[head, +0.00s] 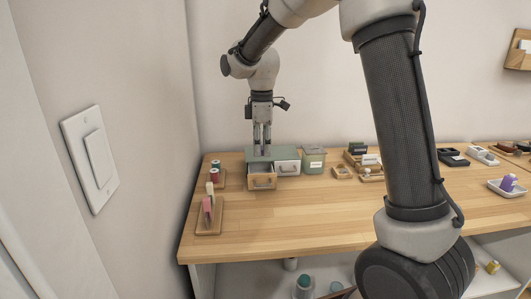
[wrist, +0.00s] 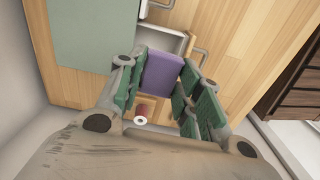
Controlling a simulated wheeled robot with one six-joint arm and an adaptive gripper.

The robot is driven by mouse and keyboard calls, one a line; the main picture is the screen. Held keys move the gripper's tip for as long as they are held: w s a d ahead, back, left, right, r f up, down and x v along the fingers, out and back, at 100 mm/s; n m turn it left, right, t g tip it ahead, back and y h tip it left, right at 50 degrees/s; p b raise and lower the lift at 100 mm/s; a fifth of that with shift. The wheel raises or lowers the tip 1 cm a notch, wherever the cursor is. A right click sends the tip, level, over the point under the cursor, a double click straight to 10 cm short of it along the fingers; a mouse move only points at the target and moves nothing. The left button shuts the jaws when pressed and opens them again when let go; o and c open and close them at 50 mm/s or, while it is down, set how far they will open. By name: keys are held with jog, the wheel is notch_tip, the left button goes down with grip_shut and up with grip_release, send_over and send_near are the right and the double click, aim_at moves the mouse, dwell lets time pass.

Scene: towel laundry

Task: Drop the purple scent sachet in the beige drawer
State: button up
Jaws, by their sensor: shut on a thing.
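My gripper (head: 262,149) is shut on a purple block-like sachet (wrist: 161,72), which sits between the green-padded fingers in the wrist view. In the head view the fingertips hang over the small green-grey drawer chest (head: 250,153) at the back left of the table. The chest (wrist: 85,35) fills the upper left of the wrist view. The beige drawer (head: 262,183) is pulled out at the chest's front, and its front edge (wrist: 188,44) shows just beyond the sachet. The sachet hides part of the drawer. I cannot make out the sachet in the head view.
A white drawer (head: 288,167) is beside the beige one. A green lidded box (head: 313,160) stands to its right, spools (head: 214,174) to its left. Another purple item (head: 508,183) sits in a white dish at far right. The front middle of the table is clear.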

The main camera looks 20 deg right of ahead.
jog(key=shift+w+a+r, duration=0.15)
jog(key=shift+w+a, duration=0.05)
jog(key=shift+n, duration=0.3)
jog(key=shift+s+f, duration=0.1)
jog(key=shift+f, duration=2.4)
jog(key=o, duration=0.8)
jog(key=shift+r, duration=0.15)
jog(key=shift+r, duration=3.4)
